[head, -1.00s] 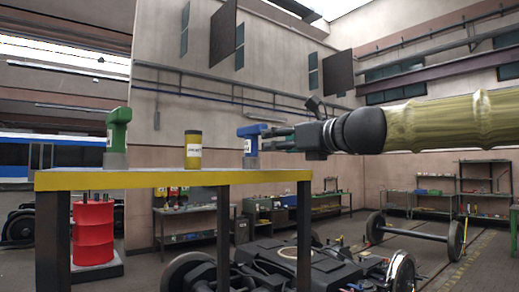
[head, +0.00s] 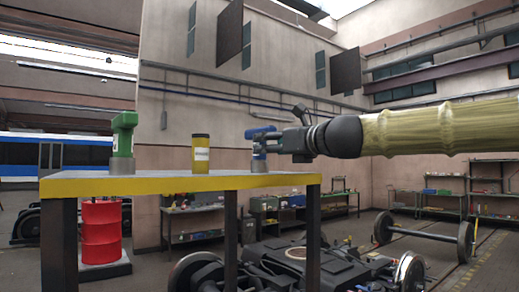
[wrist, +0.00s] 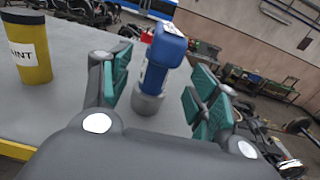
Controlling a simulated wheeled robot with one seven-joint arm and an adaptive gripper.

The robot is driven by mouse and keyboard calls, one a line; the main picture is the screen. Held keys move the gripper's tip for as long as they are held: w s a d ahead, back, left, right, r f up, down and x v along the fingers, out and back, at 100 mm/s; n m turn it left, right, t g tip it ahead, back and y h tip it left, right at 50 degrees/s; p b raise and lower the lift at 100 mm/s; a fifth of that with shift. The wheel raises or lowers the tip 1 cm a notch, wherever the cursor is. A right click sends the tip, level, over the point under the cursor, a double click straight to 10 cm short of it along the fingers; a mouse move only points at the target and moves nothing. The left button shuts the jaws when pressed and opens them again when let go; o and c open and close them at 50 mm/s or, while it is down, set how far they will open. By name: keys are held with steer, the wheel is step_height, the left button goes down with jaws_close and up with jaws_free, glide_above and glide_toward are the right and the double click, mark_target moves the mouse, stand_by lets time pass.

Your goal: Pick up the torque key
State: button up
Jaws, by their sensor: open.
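A blue upright tool (head: 259,146) with a grey base and a pale label stands on the table near its right end. A similar green tool (head: 123,143) stands at the left end. The labels are too small to read, so I cannot tell which is the torque key. My gripper (head: 272,140) is open at table height, coming in from the right. In the wrist view the blue tool (wrist: 167,47) stands upright between the spread green-padded fingers (wrist: 160,80), which look clear of it. The gripper's body hides the near part of the table.
The grey table (wrist: 75,98) has a yellow front edge. A yellow can (head: 200,155) with a dark lid stands between the two tools. A red drum (head: 101,232) stands behind the table at left. A bogie (head: 310,265) sits on the floor behind the right side.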

mark_target(262, 162)
steer(key=shift+w+a+f+p, duration=0.2)
steer(key=shift+w+a+p, duration=0.05)
steer(key=shift+w+a, duration=0.3)
steer(key=shift+w+a+f+p, duration=0.25)
steer(key=shift+w+a, duration=0.15)
steer(key=shift+w, duration=0.2)
steer(key=shift+w+a+r, duration=0.1)
steer(key=shift+w+a, duration=0.35)
steer(key=shift+w+a+p, duration=0.15)
steer(key=shift+w+p, duration=0.15)
steer(key=shift+w, duration=0.05)
jaws_close()
